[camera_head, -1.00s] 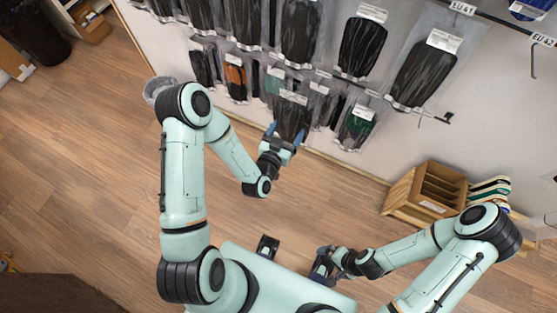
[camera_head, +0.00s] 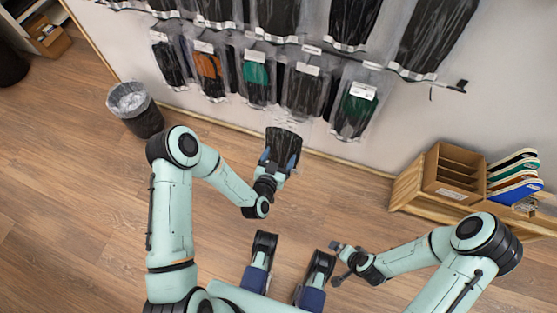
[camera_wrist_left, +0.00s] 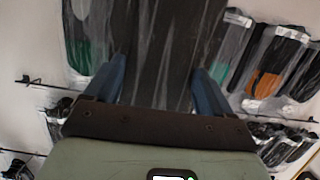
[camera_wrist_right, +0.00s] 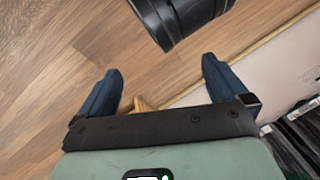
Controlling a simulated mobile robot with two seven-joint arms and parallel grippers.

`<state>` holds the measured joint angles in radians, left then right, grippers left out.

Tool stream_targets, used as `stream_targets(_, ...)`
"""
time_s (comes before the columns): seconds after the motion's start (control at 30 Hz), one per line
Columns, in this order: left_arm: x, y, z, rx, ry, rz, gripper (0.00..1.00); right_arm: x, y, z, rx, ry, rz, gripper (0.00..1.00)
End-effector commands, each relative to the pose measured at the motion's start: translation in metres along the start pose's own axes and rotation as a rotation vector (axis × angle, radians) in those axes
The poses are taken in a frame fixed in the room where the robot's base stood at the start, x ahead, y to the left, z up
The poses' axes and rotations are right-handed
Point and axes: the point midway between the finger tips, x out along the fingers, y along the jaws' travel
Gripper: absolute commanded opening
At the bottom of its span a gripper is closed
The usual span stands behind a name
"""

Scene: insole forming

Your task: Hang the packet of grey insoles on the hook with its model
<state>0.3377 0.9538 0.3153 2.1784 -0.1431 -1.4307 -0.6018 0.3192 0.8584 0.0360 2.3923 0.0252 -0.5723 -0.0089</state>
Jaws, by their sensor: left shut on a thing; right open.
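My left gripper (camera_head: 279,164) is shut on a packet of dark grey insoles (camera_head: 284,143), held in front of the wall display, below the lower row of hanging packets. In the left wrist view the dark packet (camera_wrist_left: 165,50) stands between the two blue fingers and hides the middle of the display. Dark grey packets (camera_head: 303,92) hang in the lower row among orange and green ones, and larger dark ones (camera_head: 275,18) hang above. An empty-looking rod (camera_wrist_left: 30,80) shows in the left wrist view. My right gripper (camera_wrist_right: 161,78) is open and empty, low over the floor.
An orange packet (camera_head: 208,70), a green packet (camera_head: 256,76) and a dark green packet (camera_head: 355,108) hang in the lower row. A waste bin (camera_head: 136,108) stands by the wall at left. A wooden organiser (camera_head: 410,188) stands at right. The wooden floor between is clear.

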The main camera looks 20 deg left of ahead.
Motion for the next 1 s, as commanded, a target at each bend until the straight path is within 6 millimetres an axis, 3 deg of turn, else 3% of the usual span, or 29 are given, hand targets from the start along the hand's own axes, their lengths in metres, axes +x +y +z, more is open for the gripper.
stream_targets(0.4,0.047,-0.001,-0.014,-0.001,0.004,-0.001,0.51,0.017,0.006,-0.02,0.005,0.059,0.006,1.0)
stream_targets(0.53,0.058,-0.001,-0.017,0.0,0.002,-0.001,0.51,0.022,0.012,-0.014,0.011,0.039,0.015,1.0)
stream_targets(1.0,0.068,-0.001,-0.022,-0.001,0.002,-0.001,0.51,0.026,0.017,-0.01,0.017,0.025,0.024,1.0)
